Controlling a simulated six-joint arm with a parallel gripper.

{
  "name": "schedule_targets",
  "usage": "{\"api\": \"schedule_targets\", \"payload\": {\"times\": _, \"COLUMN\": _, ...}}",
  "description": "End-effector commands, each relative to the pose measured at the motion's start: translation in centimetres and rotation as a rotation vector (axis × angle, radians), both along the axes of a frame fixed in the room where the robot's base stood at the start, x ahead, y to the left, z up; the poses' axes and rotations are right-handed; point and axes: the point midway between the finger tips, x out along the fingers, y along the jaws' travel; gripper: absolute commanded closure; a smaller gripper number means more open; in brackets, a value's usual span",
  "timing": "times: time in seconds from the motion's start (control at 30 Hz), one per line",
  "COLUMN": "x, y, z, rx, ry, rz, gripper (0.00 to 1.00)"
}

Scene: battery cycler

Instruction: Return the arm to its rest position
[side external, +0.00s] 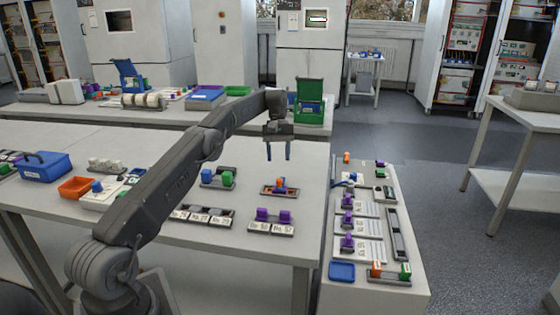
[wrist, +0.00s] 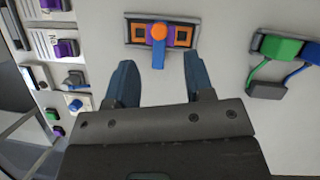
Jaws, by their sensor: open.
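My gripper (side external: 278,151) is open and empty above the white table (side external: 310,185) in the side external view. Its two blue fingers point down and stand apart. In the wrist view my gripper (wrist: 160,84) also shows open, with only table surface between the fingertips. A small dark holder (wrist: 190,35) with an orange-topped piece (wrist: 158,33) and a blue tab lies just ahead of the fingers, apart from them. The same holder shows in the side external view (side external: 268,190), below my gripper. My arm reaches from the lower left across the table.
A holder with blue and green parts (side external: 218,178) stands left of the orange-topped piece. A purple-topped holder (side external: 272,228) lies nearer the front edge. A side bench (side external: 350,285) at right carries several purple-topped modules.

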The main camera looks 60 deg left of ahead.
Motion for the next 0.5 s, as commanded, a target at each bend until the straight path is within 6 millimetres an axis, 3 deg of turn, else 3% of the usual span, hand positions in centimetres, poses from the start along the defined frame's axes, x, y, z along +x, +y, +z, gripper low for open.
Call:
{"api": "schedule_targets", "payload": {"times": 0.17, "x": 0.4, "y": -1.8, "z": 2.7, "rx": 0.027, "ry": -0.04, "rz": -0.045, "gripper": 0.52}}
{"api": "schedule_targets", "payload": {"times": 0.33, "x": 0.0, "y": -6.2, "z": 8.2, "rx": 0.086, "ry": -0.131, "rz": -0.151, "gripper": 0.52}}
{"api": "schedule_targets", "payload": {"times": 0.5, "x": -2.2, "y": -11.2, "z": 13.0, "rx": 0.149, "ry": -0.232, "rz": -0.271, "gripper": 0.52}}
